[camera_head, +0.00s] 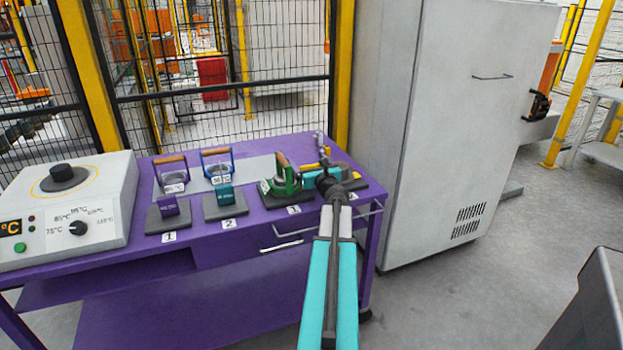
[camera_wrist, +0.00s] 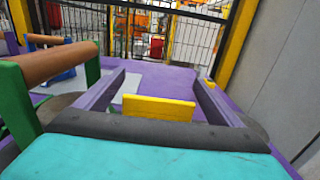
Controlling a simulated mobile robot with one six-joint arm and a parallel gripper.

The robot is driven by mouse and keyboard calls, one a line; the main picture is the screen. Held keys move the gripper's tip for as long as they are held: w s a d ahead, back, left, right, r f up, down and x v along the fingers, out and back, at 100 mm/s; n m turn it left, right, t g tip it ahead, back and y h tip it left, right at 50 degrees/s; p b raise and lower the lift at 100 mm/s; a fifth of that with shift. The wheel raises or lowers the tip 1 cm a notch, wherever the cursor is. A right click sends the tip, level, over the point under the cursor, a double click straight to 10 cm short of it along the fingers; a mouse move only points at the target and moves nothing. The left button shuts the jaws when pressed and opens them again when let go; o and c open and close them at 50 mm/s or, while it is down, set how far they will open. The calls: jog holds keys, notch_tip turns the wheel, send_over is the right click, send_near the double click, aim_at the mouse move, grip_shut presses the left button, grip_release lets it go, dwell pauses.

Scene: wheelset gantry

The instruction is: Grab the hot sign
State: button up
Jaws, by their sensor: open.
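A small yellow plate (camera_wrist: 158,106), which may be the hot sign, stands upright in the wrist view; I can read no lettering on it. My gripper (camera_wrist: 161,78) is open, with one finger on each side of the plate and gaps between. I cannot tell whether the plate touches the dark palm edge in front of it. In the head view my gripper (camera_head: 327,168) is over the right end of the purple table (camera_head: 230,257), where my arm and wrist hide most of the spot around the plate.
A green tool with a brown handle (camera_wrist: 48,64) stands close to the left of my gripper. Purple (camera_head: 168,205) and teal (camera_head: 225,198) blocks stand further left, with handled tools behind them. A white control box (camera_head: 105,215) is at the table's left. A grey cabinet (camera_head: 440,150) rises to the right.

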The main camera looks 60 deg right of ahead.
jog(key=shift+c, duration=0.4)
jog(key=c, duration=1.1)
jog(key=shift+r+p, duration=0.95)
jog(key=shift+r, duration=4.1)
